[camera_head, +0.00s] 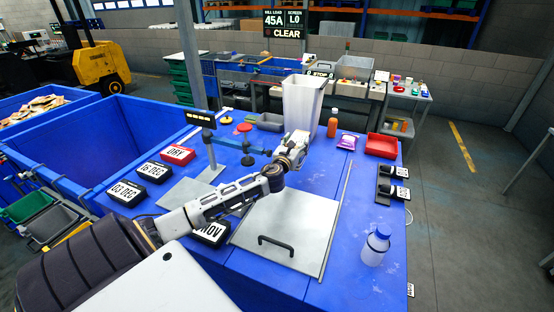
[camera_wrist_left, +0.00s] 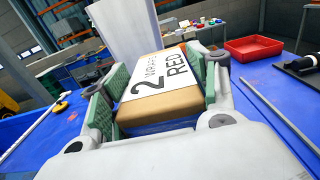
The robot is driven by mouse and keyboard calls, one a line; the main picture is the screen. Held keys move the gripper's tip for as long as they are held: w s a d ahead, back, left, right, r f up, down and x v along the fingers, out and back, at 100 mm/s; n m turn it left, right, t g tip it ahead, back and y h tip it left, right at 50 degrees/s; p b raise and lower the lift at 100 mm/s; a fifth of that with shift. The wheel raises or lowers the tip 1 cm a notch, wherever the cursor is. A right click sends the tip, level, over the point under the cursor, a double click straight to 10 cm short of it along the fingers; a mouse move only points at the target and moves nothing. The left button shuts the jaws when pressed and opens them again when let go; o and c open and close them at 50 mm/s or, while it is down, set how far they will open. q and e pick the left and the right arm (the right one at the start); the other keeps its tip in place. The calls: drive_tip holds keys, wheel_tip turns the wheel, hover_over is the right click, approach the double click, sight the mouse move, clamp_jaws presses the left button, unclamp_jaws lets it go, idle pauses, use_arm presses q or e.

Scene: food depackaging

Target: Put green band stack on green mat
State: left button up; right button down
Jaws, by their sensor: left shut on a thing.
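My left gripper (camera_head: 297,143) is over the blue table, near the tall white bin (camera_head: 302,98). In the left wrist view its green-padded fingers (camera_wrist_left: 154,82) are shut on a tan block (camera_wrist_left: 160,106) with a white label reading "2" and "RED". The fingers press on both sides of the block; the gripper hides it in the head view. I cannot make out a green band stack or a green mat on the table. My right gripper is not in view.
A red tray (camera_head: 382,145), an orange bottle (camera_head: 333,128) and a purple packet (camera_head: 348,142) stand right of the bin. A metal plate with a black handle (camera_head: 276,245) lies in front. Date blocks (camera_head: 127,193) line the left.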

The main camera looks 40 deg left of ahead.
use_arm(q)
wheel_tip(320, 180, down, 8)
drive_tip(key=shift+f+b, duration=0.25)
drive_tip(key=shift+b, duration=0.15)
drive_tip(key=a, duration=0.1)
drive_tip(key=s+a, duration=0.1)
drive_tip(key=a, duration=0.1)
drive_tip(key=shift+r+p, duration=0.15)
drive_tip(key=shift+p, duration=0.15)
drive_tip(key=shift+a, duration=0.4)
drive_tip(key=shift+s+a+f+p, duration=0.1)
drive_tip(key=shift+s+a+f, duration=0.15)
drive_tip(key=shift+a, duration=0.4)
drive_tip(key=shift+s+a+f+p, duration=0.1)
drive_tip(key=shift+s+a+f, duration=0.1)
drive_tip(key=shift+a, duration=0.4)
drive_tip(key=shift+s+a+f+p, duration=0.15)
drive_tip(key=shift+s+a, duration=0.1)
drive_tip(key=shift+a, duration=0.4)
drive_tip(key=shift+f, duration=0.15)
drive_tip(key=o, duration=1.3)
